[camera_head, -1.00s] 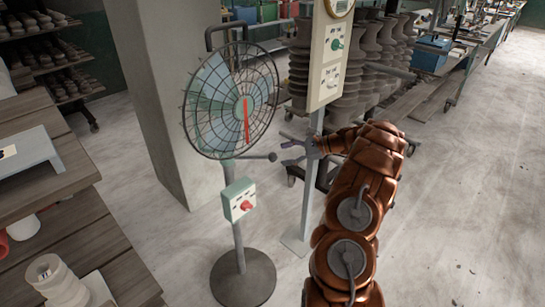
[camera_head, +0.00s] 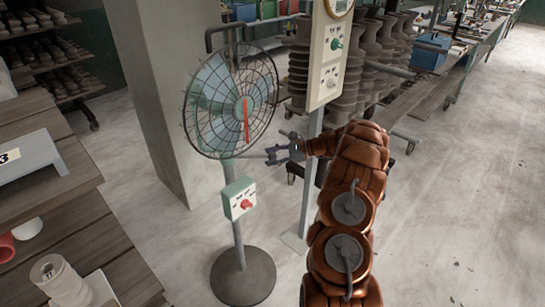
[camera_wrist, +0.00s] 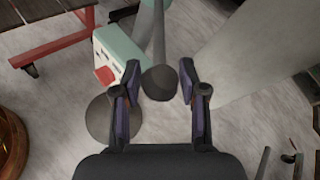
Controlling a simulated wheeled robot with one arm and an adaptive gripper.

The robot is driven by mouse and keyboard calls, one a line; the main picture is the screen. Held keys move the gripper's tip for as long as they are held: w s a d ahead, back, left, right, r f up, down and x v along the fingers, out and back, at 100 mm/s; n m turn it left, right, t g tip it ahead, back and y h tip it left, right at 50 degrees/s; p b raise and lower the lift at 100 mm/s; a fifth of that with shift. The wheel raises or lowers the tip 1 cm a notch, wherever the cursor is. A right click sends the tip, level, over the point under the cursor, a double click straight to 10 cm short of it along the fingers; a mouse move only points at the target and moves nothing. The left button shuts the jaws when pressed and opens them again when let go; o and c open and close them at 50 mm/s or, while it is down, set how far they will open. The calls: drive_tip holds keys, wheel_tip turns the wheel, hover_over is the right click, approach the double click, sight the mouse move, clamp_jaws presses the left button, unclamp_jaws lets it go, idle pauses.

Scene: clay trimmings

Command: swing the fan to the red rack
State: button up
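The fan (camera_head: 213,90) stands on a pole with a round dark base (camera_head: 243,276), its caged teal-bladed head tilted upward. A grey handle with a ball knob (camera_wrist: 160,82) sticks out from below the head. My gripper (camera_head: 270,154) is open at the handle's end. In the wrist view my gripper (camera_wrist: 158,80) has one finger on each side of the knob, with gaps showing. A red frame with dark slats (camera_wrist: 52,50), possibly the red rack, shows at the upper left of the wrist view; I cannot make it out in the head view.
A control box with a red knob (camera_head: 239,199) sits on the fan's pole. A post with a panel (camera_head: 328,65) stands right beside my gripper. A concrete pillar (camera_head: 158,110) is behind the fan. A wooden bench (camera_head: 75,225) is at left.

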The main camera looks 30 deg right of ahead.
clamp_jaws()
drive_tip(key=shift+a, duration=0.15)
idle(0.4)
